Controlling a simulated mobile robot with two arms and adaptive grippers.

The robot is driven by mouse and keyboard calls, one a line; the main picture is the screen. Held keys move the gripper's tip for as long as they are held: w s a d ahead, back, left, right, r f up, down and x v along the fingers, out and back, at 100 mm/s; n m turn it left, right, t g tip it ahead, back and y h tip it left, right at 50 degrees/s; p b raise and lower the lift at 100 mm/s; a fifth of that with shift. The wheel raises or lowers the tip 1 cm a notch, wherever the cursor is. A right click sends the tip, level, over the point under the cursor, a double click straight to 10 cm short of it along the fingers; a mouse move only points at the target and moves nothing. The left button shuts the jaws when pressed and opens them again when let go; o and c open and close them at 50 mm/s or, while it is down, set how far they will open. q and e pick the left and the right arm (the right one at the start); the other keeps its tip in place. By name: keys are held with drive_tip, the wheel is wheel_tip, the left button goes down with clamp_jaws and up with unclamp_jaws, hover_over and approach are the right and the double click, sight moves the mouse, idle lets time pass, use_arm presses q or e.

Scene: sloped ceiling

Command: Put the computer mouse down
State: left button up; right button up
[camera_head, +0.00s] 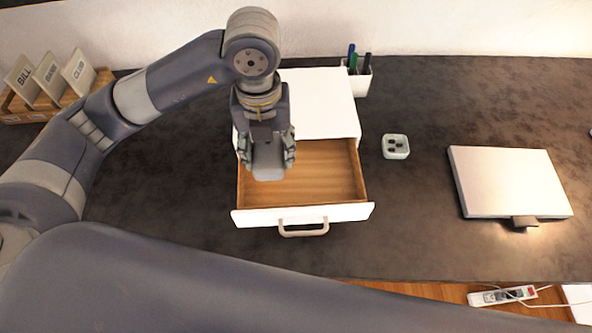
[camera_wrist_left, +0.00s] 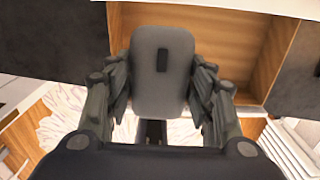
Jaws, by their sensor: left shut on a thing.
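The computer mouse (camera_head: 268,172) is grey and is held by my left gripper (camera_head: 269,158) over the left part of the open drawer (camera_head: 328,172). In the left wrist view the mouse (camera_wrist_left: 162,72) shows its rounded grey face with a dark slot, between the two fingers of my left gripper (camera_wrist_left: 161,90). The fingers are shut on its sides. The wooden drawer floor (camera_wrist_left: 222,45) shows behind it. The mouse's height above the drawer floor is hard to tell. My right gripper is not in view.
The drawer belongs to a white cabinet (camera_head: 318,100) on a dark desk (camera_head: 420,235). A pen holder (camera_head: 358,82), a small pale box with dark holes (camera_head: 396,147) and a closed white laptop-like slab (camera_head: 508,182) stand to the right. A wooden file rack (camera_head: 18,112) is at the left.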

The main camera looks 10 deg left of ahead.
sight(273, 185)
use_arm(q)
wheel_tip(273, 185, down, 10)
drive_tip(key=shift+s+r+p, duration=0.1)
drive_tip(key=shift+r+p, duration=0.05)
drive_tip(key=shift+p, duration=0.65)
drive_tip(key=shift+f, duration=0.25)
drive_tip(key=o, duration=1.1)
drive_tip(key=shift+r, duration=0.1)
drive_tip(key=shift+r, duration=0.2)
wheel_tip(273, 185, up, 10)
drive_tip(key=shift+r+b, duration=0.25)
drive_tip(key=shift+b, duration=0.65)
drive_tip(key=shift+r, duration=0.65)
